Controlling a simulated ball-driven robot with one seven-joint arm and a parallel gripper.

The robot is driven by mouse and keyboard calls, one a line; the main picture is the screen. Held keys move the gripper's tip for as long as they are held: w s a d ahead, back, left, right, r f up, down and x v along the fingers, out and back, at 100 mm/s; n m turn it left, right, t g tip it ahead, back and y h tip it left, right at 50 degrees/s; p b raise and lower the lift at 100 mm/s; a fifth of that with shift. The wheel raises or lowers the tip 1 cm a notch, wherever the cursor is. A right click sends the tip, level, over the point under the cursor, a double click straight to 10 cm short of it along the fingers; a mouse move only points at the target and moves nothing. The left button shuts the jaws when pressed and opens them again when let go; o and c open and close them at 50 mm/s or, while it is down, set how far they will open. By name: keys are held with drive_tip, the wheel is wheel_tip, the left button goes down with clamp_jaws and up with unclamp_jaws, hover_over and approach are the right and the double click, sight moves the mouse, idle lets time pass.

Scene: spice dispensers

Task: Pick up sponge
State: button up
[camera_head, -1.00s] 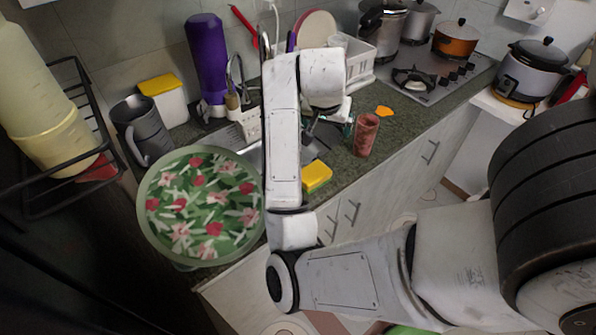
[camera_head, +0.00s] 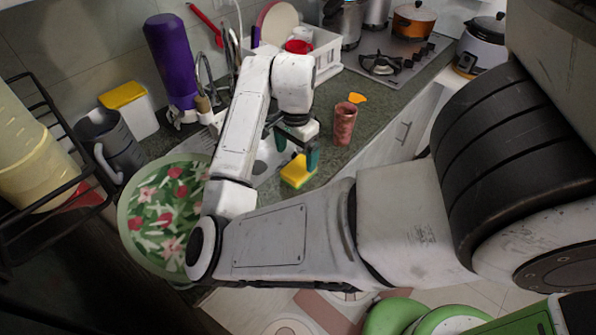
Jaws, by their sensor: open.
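The sponge (camera_head: 297,172) is a small yellow block on the dark counter by the edge of the sink. My gripper (camera_head: 297,158) has green-tipped fingers pointing down. It is open, with its fingers close above and around the far end of the sponge. I cannot tell whether the fingers touch it. My white arm crosses the middle of the view and hides part of the sink and counter.
A reddish-brown cup (camera_head: 345,124) stands on the counter right of my gripper. A floral round tray (camera_head: 140,222) is at left. A white dish rack (camera_head: 327,58), stove (camera_head: 385,65) and purple bottle (camera_head: 170,60) are behind.

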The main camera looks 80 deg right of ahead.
sight(299, 167)
drive_tip(key=f, duration=0.2)
drive_tip(key=f+p, duration=0.1)
drive_tip(key=f, duration=0.1)
drive_tip(key=shift+s+a, duration=0.2)
drive_tip(key=shift+s, duration=0.2)
drive_tip(key=shift+f, duration=0.65)
drive_tip(key=shift+c, duration=0.3)
drive_tip(key=c, duration=1)
drive_tip(key=shift+o, duration=0.2)
drive_tip(key=shift+r, duration=0.1)
